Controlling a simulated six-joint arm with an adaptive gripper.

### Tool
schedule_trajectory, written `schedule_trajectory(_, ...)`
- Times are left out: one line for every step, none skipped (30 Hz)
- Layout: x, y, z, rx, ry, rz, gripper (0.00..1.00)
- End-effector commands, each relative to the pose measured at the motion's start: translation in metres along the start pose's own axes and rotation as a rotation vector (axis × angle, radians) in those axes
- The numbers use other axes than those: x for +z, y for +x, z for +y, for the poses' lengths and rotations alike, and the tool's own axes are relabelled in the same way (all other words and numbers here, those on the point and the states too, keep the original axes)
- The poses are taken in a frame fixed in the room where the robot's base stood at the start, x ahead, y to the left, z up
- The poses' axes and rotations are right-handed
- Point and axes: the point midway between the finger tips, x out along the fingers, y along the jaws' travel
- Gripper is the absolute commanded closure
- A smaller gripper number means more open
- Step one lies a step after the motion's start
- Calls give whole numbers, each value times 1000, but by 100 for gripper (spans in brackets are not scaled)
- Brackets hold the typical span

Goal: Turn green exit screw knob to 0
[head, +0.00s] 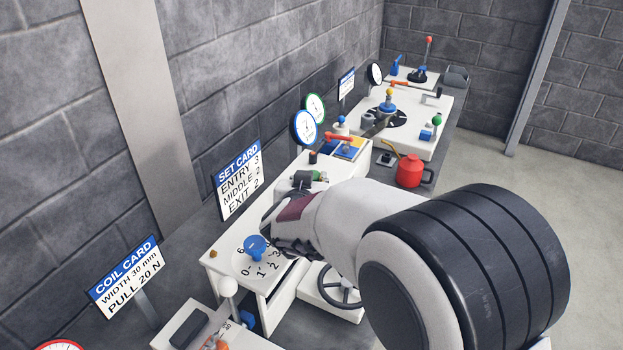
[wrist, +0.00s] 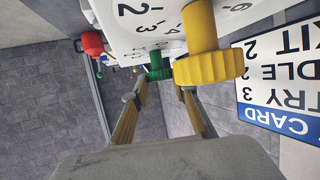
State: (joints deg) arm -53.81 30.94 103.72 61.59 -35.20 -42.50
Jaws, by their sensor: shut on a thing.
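The green knob (wrist: 157,66) shows in the wrist view, just beyond the yellow knob (wrist: 208,68). My gripper (wrist: 161,88) has its two fingers on either side of the green knob and is shut on it. In the head view my gripper (head: 289,236) is seen from behind, and my arm hides the green and yellow knobs. A blue knob (head: 256,245) stands on its numbered dial to the left of my gripper. The green knob's pointer and the number it marks cannot be read.
The set card (head: 238,181) stands behind the knobs and reads entry 3, middle 2, exit 2. A black handwheel (head: 338,287) is below my arm. A red can (head: 410,171) stands farther back. The yellow knob is close to my right finger.

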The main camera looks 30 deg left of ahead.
Motion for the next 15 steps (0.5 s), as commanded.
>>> schedule_trajectory(-8, -1, -2, 9, 8, 14, 94)
schedule_trajectory(-8, -1, -2, 15, 10, 15, 94)
schedule_trajectory(-8, -1, -2, 24, 14, 15, 94)
schedule_trajectory(-8, -1, -3, 31, 17, 15, 94)
schedule_trajectory(-8, -1, -3, 38, 20, 14, 94)
schedule_trajectory(-8, -1, -3, 47, 22, 14, 94)
schedule_trajectory(-7, -1, -3, 54, 26, 13, 94)
schedule_trajectory(-7, -1, -3, 61, 28, 13, 94)
schedule_trajectory(-7, -1, -3, 70, 31, 12, 94)
schedule_trajectory(-7, -1, -3, 75, 34, 11, 94)
schedule_trajectory(-6, -1, -3, 81, 37, 10, 94)
schedule_trajectory(-6, -1, -3, 87, 38, 10, 94)
schedule_trajectory(-6, -1, -3, 91, 39, 9, 94)
schedule_trajectory(-6, -2, -3, 94, 40, 8, 94)
schedule_trajectory(-6, -2, -3, 97, 42, 7, 94)
